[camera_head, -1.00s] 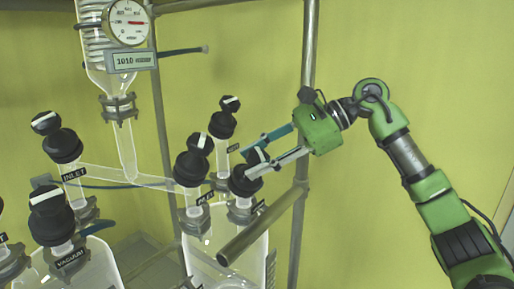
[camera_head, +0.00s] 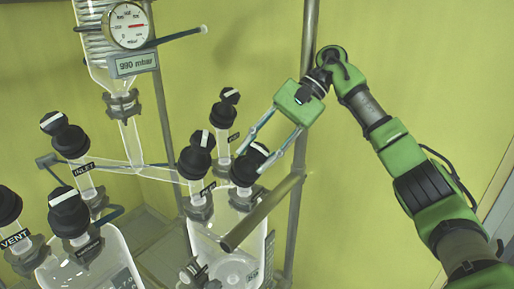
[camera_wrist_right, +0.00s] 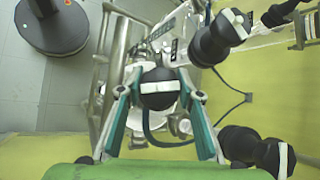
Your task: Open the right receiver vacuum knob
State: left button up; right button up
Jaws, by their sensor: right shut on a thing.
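The right receiver (camera_head: 232,262) is a clear glass vessel with several black knobs on its top. My right gripper (camera_head: 252,160) is shut on its right front knob (camera_head: 243,172), one finger on each side. That knob's label cannot be read. In the right wrist view the held knob (camera_wrist_right: 160,88) sits between the fingertips, its white stripe running straight across from finger to finger. The receiver's other knobs stand close by, at the left (camera_head: 195,158) and at the back (camera_head: 223,112). My left gripper is not in view.
A round gauge (camera_head: 127,25) hangs above a display (camera_head: 134,65) reading 990 mbar. A horizontal metal bar (camera_head: 262,212) passes just in front of the held knob, and a vertical post (camera_head: 300,170) stands right of it. More knobs, marked INLET and VENT, are at the left.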

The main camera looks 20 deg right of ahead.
aim_at(257, 148)
dwell(0.5)
jog(key=o, duration=1.1)
notch_tip(257, 148, up, 9)
jog(key=shift+f, duration=0.1)
jog(key=shift+a+r, duration=0.15)
jog(key=shift+r, duration=0.5)
jog(key=shift+d+f, duration=0.15)
jog(key=shift+d, duration=0.05)
